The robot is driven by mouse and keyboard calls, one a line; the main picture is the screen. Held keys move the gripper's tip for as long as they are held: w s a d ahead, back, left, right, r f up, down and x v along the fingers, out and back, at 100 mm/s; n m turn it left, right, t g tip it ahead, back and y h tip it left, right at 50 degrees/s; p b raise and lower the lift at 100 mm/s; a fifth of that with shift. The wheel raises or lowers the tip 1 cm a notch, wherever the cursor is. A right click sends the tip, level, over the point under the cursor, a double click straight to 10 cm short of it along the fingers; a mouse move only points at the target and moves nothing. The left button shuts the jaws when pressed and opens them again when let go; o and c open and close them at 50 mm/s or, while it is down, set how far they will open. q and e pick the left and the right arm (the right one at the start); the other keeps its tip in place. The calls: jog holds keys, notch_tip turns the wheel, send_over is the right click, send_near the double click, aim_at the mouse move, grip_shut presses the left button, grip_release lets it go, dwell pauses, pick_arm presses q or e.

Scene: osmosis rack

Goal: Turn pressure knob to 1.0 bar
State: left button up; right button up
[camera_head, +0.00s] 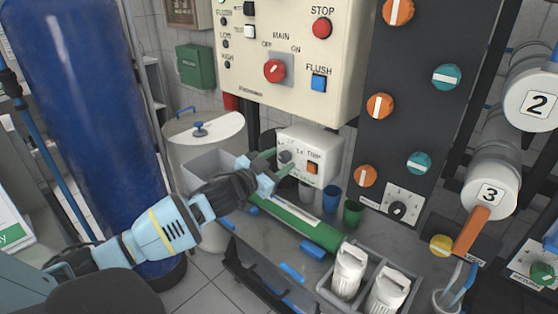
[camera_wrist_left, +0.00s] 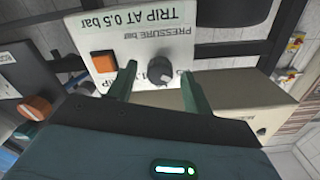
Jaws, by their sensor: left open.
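The pressure knob is a small dark round knob on a white box (camera_head: 318,146) labelled "TRIP". In the left wrist view the pressure knob (camera_wrist_left: 160,71) sits upside down below the words "PRESSURE bar". My left gripper (camera_head: 276,161) is open at the front of the box. Its two green fingers stand on either side of the knob in the left wrist view, with visible gaps. I see no clear contact. The dial numbers are partly hidden by the fingers, and I cannot read the setting. My right gripper is not in view.
An orange switch (camera_head: 313,168) is beside the knob on the box. The control panel (camera_head: 338,75) hangs above, close to the box.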

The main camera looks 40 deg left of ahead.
pick_arm(q)
jog(key=shift+w, duration=0.3)
jog(key=c, duration=1)
jog(key=shift+o, duration=0.2)
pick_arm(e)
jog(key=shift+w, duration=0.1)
